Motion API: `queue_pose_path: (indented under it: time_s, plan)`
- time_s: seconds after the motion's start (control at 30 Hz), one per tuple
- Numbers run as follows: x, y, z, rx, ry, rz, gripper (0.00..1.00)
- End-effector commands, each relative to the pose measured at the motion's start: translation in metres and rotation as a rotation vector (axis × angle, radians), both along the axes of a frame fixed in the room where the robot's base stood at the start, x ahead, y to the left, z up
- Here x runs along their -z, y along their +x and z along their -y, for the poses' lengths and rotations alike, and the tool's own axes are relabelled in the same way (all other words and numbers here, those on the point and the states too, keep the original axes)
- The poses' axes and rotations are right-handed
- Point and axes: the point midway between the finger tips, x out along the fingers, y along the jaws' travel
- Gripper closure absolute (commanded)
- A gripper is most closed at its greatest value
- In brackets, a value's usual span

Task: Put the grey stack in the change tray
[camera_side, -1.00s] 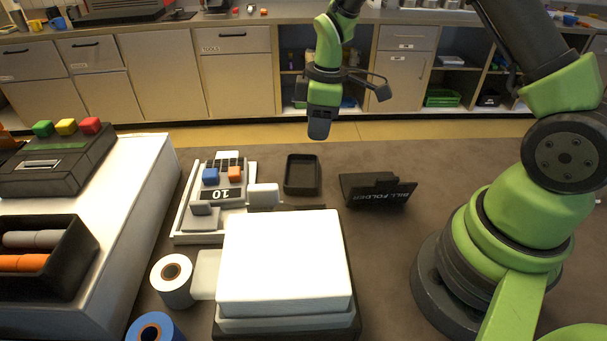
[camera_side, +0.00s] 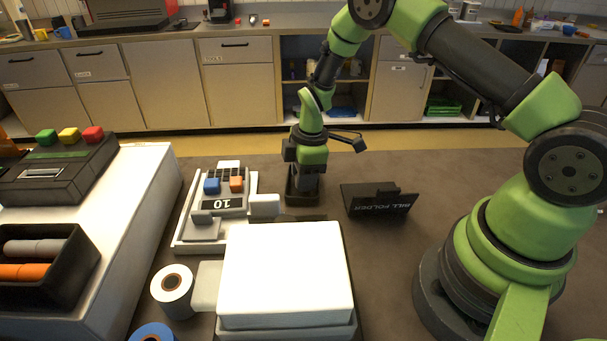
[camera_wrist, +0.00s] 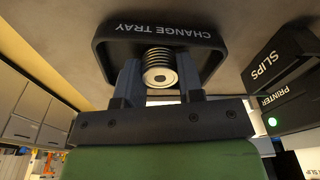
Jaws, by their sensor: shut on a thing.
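The change tray (camera_wrist: 215,30) is a dark, shallow, rimmed tray with its name on the wall in the wrist view. In the side view the tray (camera_side: 291,200) stands behind the white-topped box, mostly hidden by my gripper. My gripper (camera_wrist: 160,82) is shut on a round, ridged grey stack (camera_wrist: 158,62) with a pale end, held between its two fingers. The stack overlaps the tray's inside in the wrist view; I cannot tell whether it touches the floor of the tray. In the side view my gripper (camera_side: 304,190) points down at the tray and hides the stack.
A black bill folder (camera_side: 378,199) stands just right of the tray. A card terminal (camera_side: 222,204) is at its left and a white-topped box (camera_side: 286,272) in front. The black bin (camera_side: 78,272) at far left holds grey and orange rolls.

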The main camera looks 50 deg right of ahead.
Motion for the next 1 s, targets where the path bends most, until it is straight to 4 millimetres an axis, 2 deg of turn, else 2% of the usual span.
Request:
queue_pose_path:
  time_s: [0.33, 0.37, 0.4, 0.67, 0.77, 0.87, 1.0]
  plan:
    - [0.003, 0.0, 0.0, 0.0, -0.001, 0.001, 0.92]
    - [0.003, 0.0, 0.0, 0.0, -0.001, 0.001, 0.58]
    - [0.002, 0.0, 0.0, 0.0, -0.001, 0.001, 0.55]
    - [0.001, 0.0, 0.0, 0.0, -0.001, 0.001, 0.55]
    - [-0.005, 0.0, 0.001, -0.001, -0.001, 0.003, 0.55]
    - [-0.02, 0.0, 0.002, -0.001, -0.001, 0.005, 0.55]
    - [-0.051, -0.002, 0.006, 0.001, 0.0, 0.008, 0.55]
